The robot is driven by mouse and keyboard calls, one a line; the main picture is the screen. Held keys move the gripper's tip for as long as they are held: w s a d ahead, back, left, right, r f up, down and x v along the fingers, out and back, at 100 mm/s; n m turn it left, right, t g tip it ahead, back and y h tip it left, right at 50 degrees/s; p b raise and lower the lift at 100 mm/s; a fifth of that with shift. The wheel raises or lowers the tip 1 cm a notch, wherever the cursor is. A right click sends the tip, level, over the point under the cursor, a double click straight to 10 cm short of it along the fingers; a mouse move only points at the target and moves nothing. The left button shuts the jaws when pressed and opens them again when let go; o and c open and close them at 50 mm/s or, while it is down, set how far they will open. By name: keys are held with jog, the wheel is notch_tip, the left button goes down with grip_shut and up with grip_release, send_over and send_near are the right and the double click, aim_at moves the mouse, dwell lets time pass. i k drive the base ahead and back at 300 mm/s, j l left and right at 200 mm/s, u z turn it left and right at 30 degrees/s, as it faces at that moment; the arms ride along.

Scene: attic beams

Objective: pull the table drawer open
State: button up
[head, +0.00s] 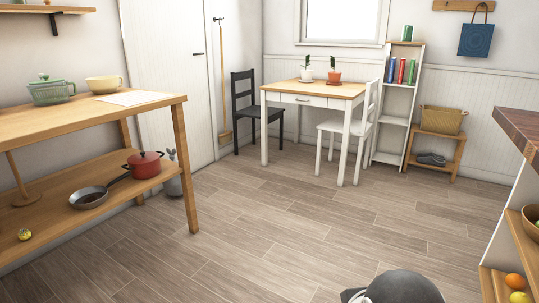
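A small table (327,91) with a wooden top and white legs stands at the far side of the room in the head view. Its white drawer (303,99) is in the front under the top, with a small dark handle, and looks shut. Two potted plants stand on the table, one in a white pot (307,74) and one in a terracotta pot (334,76). My gripper is not in view. Only a dark rounded shape shows at the bottom edge, well short of the table.
A black chair (245,104) stands left of the table and a white chair (350,122) at its right. A wooden shelf table (177,99) with pans is at left. A counter (520,128) is at right. The floor (262,210) between is clear.

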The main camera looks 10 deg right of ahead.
aim_at(290, 98)
jog(key=i+l+z, duration=0.25)
jog(key=i, duration=0.8)
jog(key=i+j+z, duration=0.25)
jog(key=i, duration=0.8)
jog(key=i+j, duration=0.1)
jog(key=i, duration=1.2)
jog(key=i+j, duration=0.1)
jog(key=i, duration=1.25)
